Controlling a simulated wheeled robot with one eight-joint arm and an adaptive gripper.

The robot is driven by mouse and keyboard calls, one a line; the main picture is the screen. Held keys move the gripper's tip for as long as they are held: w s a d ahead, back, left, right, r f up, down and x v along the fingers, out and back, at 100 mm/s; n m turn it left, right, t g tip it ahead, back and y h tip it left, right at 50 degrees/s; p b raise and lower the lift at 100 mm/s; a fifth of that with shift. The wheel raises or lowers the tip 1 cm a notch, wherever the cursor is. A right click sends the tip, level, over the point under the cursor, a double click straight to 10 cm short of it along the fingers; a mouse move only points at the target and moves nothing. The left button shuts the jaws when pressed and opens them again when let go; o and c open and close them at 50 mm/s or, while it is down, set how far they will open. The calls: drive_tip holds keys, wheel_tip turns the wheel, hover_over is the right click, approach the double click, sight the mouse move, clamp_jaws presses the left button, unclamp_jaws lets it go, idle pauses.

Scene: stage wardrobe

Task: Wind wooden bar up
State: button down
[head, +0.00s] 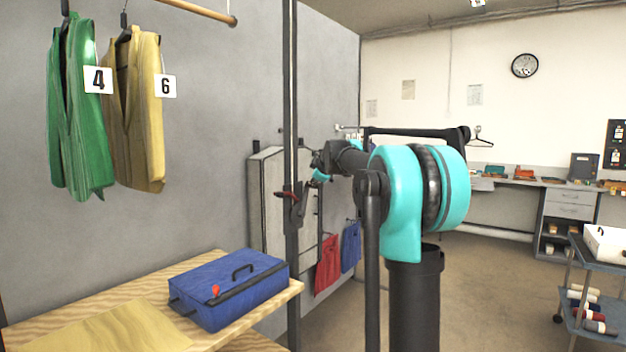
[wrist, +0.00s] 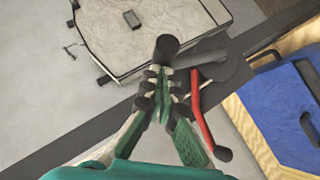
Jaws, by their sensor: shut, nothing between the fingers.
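The wooden bar (head: 205,12) is at the top left of the head view, with a green garment (head: 78,130) tagged 4 and a yellow garment (head: 143,120) tagged 6 hanging below it. A dark post (head: 291,90) carries a winch with a red lever (head: 287,195). In the wrist view, a grey crank arm (wrist: 203,58) ends in a black knob (wrist: 166,44), with the red lever (wrist: 204,120) to the right. My gripper (wrist: 163,80) is shut and empty, its fingertips close to the knob; contact cannot be told. My gripper (head: 318,172) partly shows beside the post in the head view.
A wooden table (head: 45,335) with a blue case (head: 235,290) stands at the lower left. A cart (head: 600,275) is at the far right. Floor is open between.

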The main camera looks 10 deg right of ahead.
idle(0.3)
drive_tip(key=shift+w+d, duration=0.35)
drive_tip(key=shift+d, duration=0.1)
